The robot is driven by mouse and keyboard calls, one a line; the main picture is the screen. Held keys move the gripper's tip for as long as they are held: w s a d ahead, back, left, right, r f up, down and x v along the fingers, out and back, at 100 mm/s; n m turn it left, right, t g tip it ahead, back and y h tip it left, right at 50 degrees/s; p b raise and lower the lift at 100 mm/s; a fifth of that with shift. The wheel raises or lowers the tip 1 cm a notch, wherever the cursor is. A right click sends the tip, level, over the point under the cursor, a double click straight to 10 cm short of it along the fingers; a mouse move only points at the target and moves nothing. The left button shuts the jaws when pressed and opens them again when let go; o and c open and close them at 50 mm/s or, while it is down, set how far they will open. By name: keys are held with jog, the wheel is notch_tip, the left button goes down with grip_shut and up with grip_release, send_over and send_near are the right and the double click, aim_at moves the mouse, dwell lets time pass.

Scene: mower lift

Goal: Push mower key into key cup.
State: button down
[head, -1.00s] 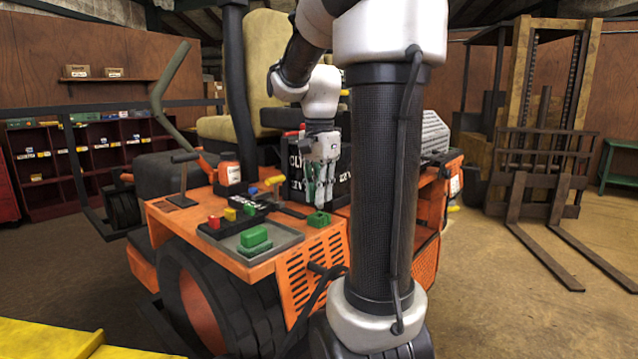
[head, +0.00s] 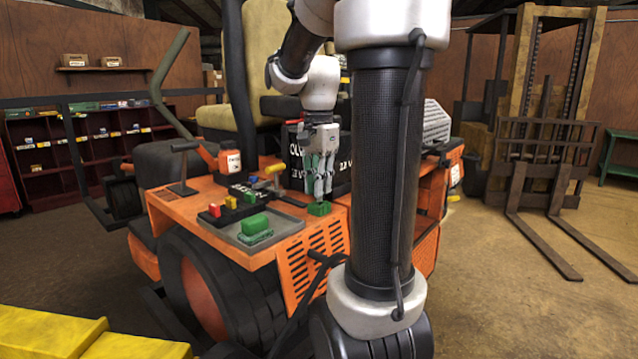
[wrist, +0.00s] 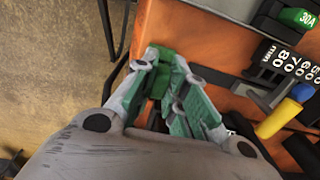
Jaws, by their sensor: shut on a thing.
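My gripper (head: 319,193) points down over the front corner of the orange mower deck, with its fingers together. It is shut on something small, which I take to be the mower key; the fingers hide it. A small green block (head: 319,208), which looks like the key cup, sits on the deck right below the fingertips. In the wrist view, my gripper (wrist: 168,82) has green finger pads, and a green piece (wrist: 165,60) shows just beyond the tips. I cannot tell whether the key touches the cup or is inside it.
A grey tray (head: 283,237) holding green pieces lies to the left on the deck. A black battery (head: 295,165) stands behind the gripper. A yellow-handled lever (head: 274,169) is close by on the left.

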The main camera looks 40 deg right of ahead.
jog(key=shift+f, duration=1.25)
dwell(0.4)
jog(key=c, duration=1.4)
grip_release()
jog(key=shift+o, duration=0.2)
notch_tip(320, 180, up, 12)
jog(key=shift+r, duration=0.1)
